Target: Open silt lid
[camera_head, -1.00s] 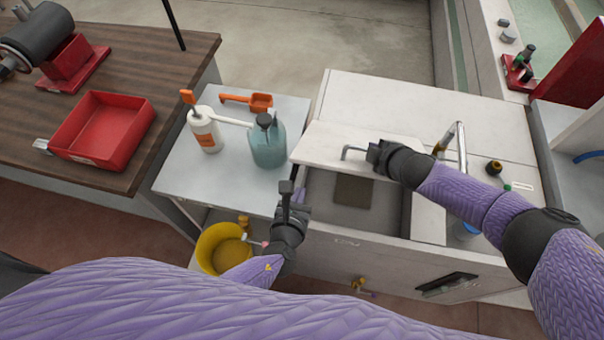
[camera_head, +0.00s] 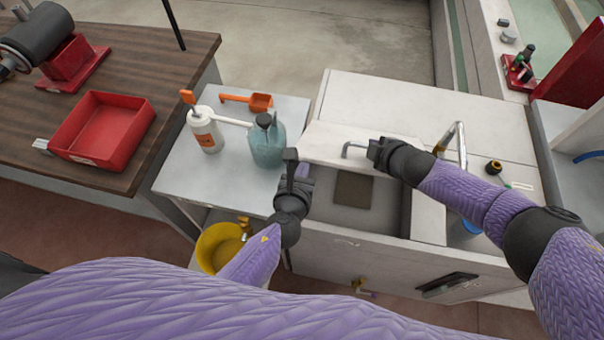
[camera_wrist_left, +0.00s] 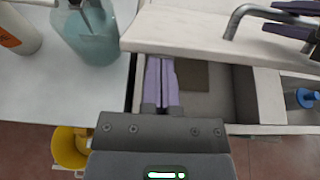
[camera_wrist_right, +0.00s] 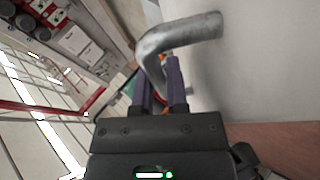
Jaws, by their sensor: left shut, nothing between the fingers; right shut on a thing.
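The white silt lid (camera_head: 322,146) is tilted up at the back of an open basin (camera_head: 381,210) in the white cabinet. Its bent metal handle (camera_head: 354,147) is held by my right gripper (camera_head: 374,151). The right wrist view shows the handle (camera_wrist_right: 178,40) at the fingers (camera_wrist_right: 160,85), with the lid's pale face (camera_wrist_right: 262,80) beside it. My left gripper (camera_head: 290,160) is shut and empty at the basin's left end, close to the lid's lower left edge. In the left wrist view its purple fingers (camera_wrist_left: 161,80) lie over the basin, just below the lid's edge (camera_wrist_left: 200,45).
A teal jug (camera_head: 267,142) and a white bottle (camera_head: 206,130) stand on the side table (camera_head: 190,185), left of my left gripper. A yellow bucket (camera_head: 215,247) is below. A faucet (camera_head: 459,145) rises right of the lid.

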